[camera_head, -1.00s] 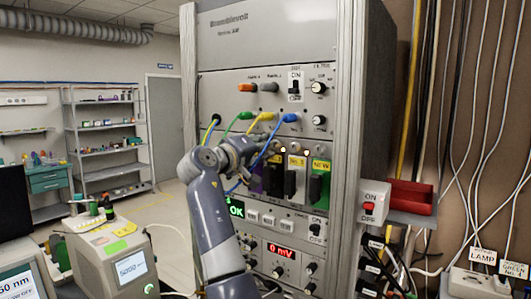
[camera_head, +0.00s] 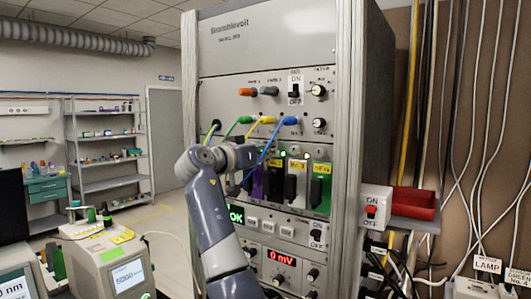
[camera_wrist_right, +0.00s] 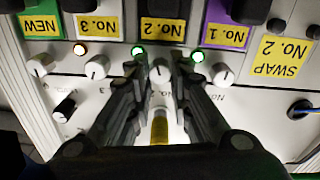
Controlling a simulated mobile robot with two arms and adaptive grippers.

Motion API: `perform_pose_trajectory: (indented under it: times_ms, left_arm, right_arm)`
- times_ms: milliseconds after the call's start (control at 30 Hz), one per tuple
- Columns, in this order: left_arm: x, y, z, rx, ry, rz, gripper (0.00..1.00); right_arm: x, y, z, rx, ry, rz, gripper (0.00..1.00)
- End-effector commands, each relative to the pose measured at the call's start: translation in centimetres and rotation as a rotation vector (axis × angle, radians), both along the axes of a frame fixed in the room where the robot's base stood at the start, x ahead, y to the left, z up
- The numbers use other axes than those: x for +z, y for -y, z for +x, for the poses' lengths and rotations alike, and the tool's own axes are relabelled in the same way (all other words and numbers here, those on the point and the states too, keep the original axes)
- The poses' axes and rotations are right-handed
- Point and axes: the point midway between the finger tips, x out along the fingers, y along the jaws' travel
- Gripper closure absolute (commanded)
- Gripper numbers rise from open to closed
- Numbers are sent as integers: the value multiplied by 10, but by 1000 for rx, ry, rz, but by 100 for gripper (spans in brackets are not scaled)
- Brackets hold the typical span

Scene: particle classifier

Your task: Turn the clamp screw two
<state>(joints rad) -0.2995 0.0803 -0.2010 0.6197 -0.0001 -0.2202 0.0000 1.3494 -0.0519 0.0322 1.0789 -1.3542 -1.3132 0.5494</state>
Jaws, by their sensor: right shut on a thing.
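In the right wrist view, which is upside down, the clamp screw two is a small light-grey knob (camera_wrist_right: 160,73) beside the yellow "No. 2" label (camera_wrist_right: 162,29). The two dark fingers of my right gripper (camera_wrist_right: 160,88) stand on either side of this knob and are shut on it. A green lamp (camera_wrist_right: 138,52) glows close to the knob. In the head view my right gripper (camera_head: 257,154) reaches the panel above the row of modules. Its fingertips and the knob are hard to make out there. My left gripper is not in view.
Other knobs belong to No. 3 (camera_wrist_right: 97,67), NEW (camera_wrist_right: 40,65) and No. 1 (camera_wrist_right: 221,74). No. 1's lamp (camera_wrist_right: 197,54) is green, No. 3's (camera_wrist_right: 80,48) orange. A blue cable (camera_head: 265,160) loops past my gripper. A red tray (camera_head: 413,203) sits at right.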

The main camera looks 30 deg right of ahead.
Motion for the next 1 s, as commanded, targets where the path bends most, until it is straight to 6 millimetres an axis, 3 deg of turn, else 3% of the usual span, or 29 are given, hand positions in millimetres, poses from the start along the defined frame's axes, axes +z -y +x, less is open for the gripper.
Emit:
perform_pose_trajectory:
  times_ms: [33, 733, 767, 833, 1000]
  left_arm:
    - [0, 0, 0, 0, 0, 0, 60]
    - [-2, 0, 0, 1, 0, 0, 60]
    - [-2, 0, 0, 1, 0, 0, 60]
    - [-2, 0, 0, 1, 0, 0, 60]
    - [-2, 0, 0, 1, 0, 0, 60]
  right_arm:
    - [7, 1, -1, 1, 28, -3, 100]
    - [8, 1, -2, 1, 97, 26, 100]
    - [8, 1, -2, 1, 97, 26, 79]
    - [7, 1, -1, 1, 97, 26, 63]
    - [4, 1, -1, 1, 93, 30, 60]
